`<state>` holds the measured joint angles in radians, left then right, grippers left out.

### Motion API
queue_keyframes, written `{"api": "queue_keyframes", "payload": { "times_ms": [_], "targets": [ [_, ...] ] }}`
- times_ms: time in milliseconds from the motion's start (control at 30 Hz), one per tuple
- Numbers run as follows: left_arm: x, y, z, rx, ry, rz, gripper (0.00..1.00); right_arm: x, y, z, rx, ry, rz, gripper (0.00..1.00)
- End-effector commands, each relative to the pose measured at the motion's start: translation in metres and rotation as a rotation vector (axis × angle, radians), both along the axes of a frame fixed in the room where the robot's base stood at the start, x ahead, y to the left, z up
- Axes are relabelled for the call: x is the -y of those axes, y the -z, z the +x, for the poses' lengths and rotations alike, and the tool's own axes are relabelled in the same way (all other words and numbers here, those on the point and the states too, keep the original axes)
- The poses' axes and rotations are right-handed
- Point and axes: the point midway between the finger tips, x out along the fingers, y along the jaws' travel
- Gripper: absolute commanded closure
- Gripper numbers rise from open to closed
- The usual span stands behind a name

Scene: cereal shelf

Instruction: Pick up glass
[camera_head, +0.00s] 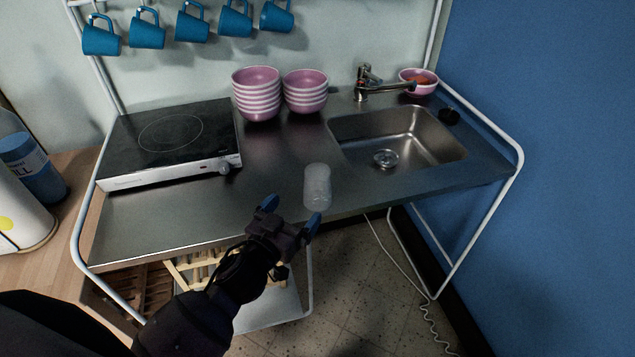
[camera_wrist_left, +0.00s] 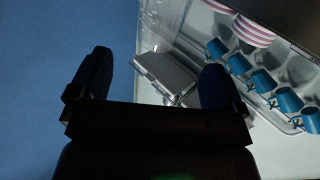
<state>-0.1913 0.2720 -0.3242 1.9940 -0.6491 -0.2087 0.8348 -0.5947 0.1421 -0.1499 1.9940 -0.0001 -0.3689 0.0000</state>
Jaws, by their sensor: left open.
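A clear, frosted-looking glass (camera_head: 317,187) stands upright on the steel counter (camera_head: 265,200), near its front edge and left of the sink. My left gripper (camera_head: 291,213) is open, with blue fingertips, just in front and to the left of the glass. Nothing is between its fingers in the head view, and the glass appears apart from them. The left wrist view shows both dark fingers spread wide (camera_wrist_left: 155,82); I cannot make out the glass there. My right gripper is not in view.
Pink striped bowls stand in two stacks (camera_head: 257,95) (camera_head: 305,92) behind the glass. A hot plate (camera_head: 170,140) is at the left, the sink (camera_head: 400,140) and tap (camera_head: 370,88) at the right. Blue mugs (camera_head: 193,25) hang above. A blue wall (camera_head: 560,120) bounds the right.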

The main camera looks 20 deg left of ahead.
Motion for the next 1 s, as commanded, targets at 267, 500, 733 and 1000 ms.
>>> {"api": "queue_keyframes", "payload": {
  "times_ms": [267,500,733,1000],
  "targets": [
    [0.007,-0.001,0.036,-0.001,-0.001,0.001,0.04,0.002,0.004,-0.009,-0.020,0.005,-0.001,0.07],
    [0.009,-0.002,0.049,-0.001,-0.002,0.002,0.04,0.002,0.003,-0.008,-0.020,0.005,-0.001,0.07],
    [0.015,-0.010,0.077,0.001,-0.003,0.004,0.04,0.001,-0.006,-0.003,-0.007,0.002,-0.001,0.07],
    [0.019,-0.007,0.095,-0.002,-0.003,0.000,0.04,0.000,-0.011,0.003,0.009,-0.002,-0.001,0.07]
  ]
}}
